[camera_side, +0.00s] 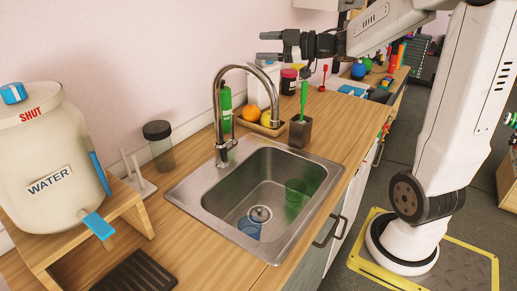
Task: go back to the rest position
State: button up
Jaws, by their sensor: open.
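My gripper (262,46) is open and empty. It is raised above the back of the wooden counter, behind and right of the tap, with its fingers pointing left. No plate shows in this view.
The steel sink (190,196) has a tall curved tap (219,120) and holds a green cup (294,196) and a blue cup (249,227). A water tank (45,160) stands left on a wooden stand. A dark holder (300,131) with a green brush (304,98) stands behind the sink.

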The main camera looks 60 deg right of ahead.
jog(key=w+a+r+n+h, duration=0.35)
jog(key=w+r+h, duration=0.25)
jog(key=w, duration=0.5)
jog(key=a+f+m+g+h, duration=0.25)
jog(key=a+f+g, duration=0.25)
jog(key=a+f, duration=0.3)
jog(key=s+a+f+m+g+y, duration=0.1)
jog(key=s+a+f+m+g, duration=0.2)
jog(key=s+f, duration=0.5)
jog(key=s+a+f+m+g, duration=0.25)
jog(key=s+f+g, duration=0.25)
jog(key=f, duration=0.5)
jog(key=s+d+f+m+y, duration=0.1)
jog(key=s+d+f+m, duration=0.2)
jog(key=s+f+m, duration=0.3)
jog(key=shift+s+f+m, duration=0.25)
jog(key=shift+s+m, duration=0.5)
jog(key=shift+s, duration=1.4)
